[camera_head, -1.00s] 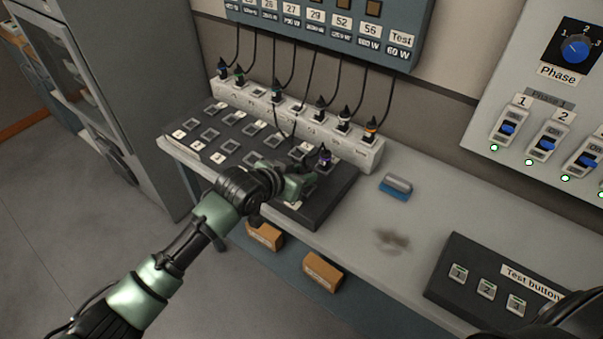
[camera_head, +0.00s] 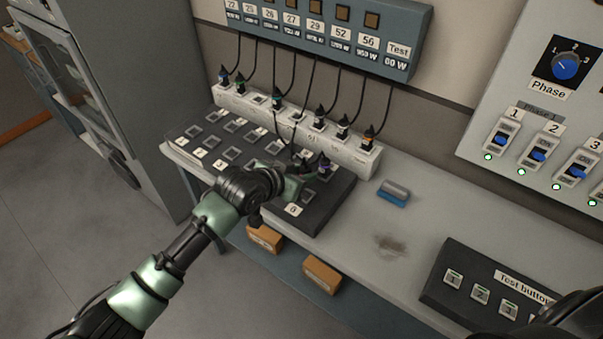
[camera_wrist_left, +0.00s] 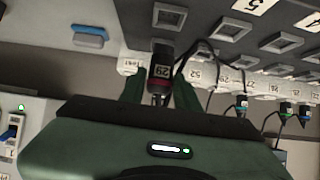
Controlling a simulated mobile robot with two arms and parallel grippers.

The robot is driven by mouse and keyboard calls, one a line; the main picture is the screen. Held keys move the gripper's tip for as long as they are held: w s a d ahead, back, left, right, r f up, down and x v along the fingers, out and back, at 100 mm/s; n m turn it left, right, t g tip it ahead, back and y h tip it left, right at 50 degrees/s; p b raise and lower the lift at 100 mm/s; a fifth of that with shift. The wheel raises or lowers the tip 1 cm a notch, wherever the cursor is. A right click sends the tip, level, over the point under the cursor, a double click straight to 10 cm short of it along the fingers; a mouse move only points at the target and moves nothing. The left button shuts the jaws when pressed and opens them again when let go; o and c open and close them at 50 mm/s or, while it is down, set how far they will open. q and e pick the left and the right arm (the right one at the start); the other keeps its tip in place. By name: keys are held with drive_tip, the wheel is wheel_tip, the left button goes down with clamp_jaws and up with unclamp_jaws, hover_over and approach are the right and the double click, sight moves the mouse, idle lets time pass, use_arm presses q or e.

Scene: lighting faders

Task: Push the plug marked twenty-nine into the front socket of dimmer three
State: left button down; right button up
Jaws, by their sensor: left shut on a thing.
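The plug marked 29 (camera_wrist_left: 160,72), dark with a reddish-purple band, is between the fingers of my left gripper (camera_wrist_left: 160,95). In the head view the left gripper (camera_head: 300,178) is over the right part of the dark dimmer panel (camera_head: 325,205), with the plug (camera_head: 325,166) at its tips. The gripper is shut on the plug. In the wrist view the plug's front end points toward the panel's sockets (camera_wrist_left: 228,30); I cannot tell whether it touches one. The panel's number labels are too small to read surely in the head view.
A white strip (camera_head: 365,160) with several corded plugs stands behind the panel. A blue-grey block (camera_head: 394,193) lies to the right. A test-button box (camera_head: 468,262) is at the front right. Orange boxes (camera_head: 321,275) are below the table edge.

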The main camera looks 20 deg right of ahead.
use_arm(q)
wheel_tip(320, 180, up, 8)
drive_tip(key=p, duration=0.7)
drive_tip(key=shift+f, duration=0.1)
drive_tip(key=shift+w+a, duration=0.2)
drive_tip(key=shift+w, duration=0.1)
drive_tip(key=w+a+b, duration=1.6)
drive_tip(key=w+b, duration=0.1)
drive_tip(key=w, duration=0.4)
drive_tip(key=shift+a+b, duration=0.25)
drive_tip(key=shift+b, duration=0.15)
idle(0.4)
drive_tip(key=shift+f, duration=0.1)
